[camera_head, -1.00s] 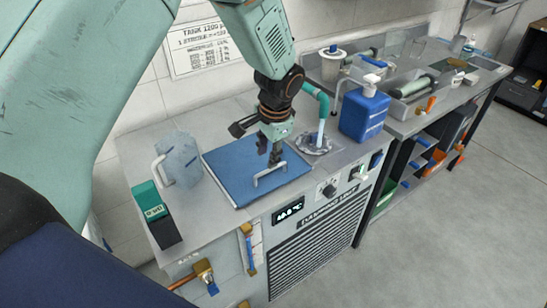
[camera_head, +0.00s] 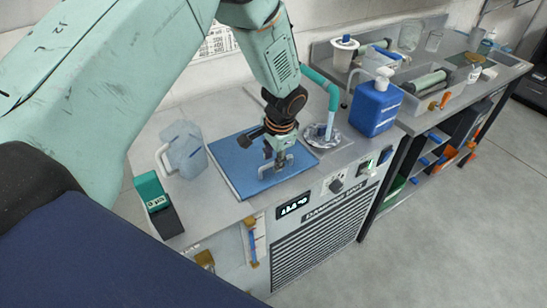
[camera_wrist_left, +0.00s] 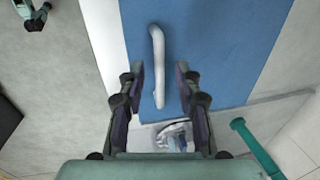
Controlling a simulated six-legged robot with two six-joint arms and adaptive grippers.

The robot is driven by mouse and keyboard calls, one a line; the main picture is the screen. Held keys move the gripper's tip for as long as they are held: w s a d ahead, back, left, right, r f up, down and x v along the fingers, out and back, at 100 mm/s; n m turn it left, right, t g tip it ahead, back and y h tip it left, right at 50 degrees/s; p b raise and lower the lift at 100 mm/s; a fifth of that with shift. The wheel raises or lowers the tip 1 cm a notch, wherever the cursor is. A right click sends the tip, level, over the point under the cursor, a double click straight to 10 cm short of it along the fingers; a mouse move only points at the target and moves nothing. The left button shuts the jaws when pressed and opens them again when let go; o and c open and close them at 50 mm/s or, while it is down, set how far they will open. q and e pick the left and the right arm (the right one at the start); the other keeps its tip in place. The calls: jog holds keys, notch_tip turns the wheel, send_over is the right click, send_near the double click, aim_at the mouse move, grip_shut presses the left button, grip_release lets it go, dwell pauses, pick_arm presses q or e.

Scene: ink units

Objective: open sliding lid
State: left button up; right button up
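The sliding lid is a flat blue panel (camera_head: 232,165) on top of the steel unit, and it fills much of the left wrist view (camera_wrist_left: 222,50). It carries a pale bar handle (camera_head: 283,167) near its front edge. My left gripper (camera_head: 275,160) points down at the handle. In the left wrist view my two fingers (camera_wrist_left: 161,80) are apart, one on each side of the handle (camera_wrist_left: 157,50). I see no finger clearly touching it. Whatever lies beneath the lid is hidden.
A clear jug (camera_head: 186,150) and a teal-and-black box (camera_head: 158,204) stand left of the lid. A blue bottle (camera_head: 376,108), a teal hose (camera_head: 333,98) and a round drain (camera_head: 321,135) are to its right. A sink counter (camera_head: 440,95) continues beyond.

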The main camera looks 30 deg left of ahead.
pick_arm(q)
jog(key=shift+d, duration=0.1)
jog(key=shift+c, duration=0.3)
jog(key=shift+f, duration=0.1)
jog(key=c, duration=0.3)
grip_shut()
jog(key=shift+w, duration=0.1)
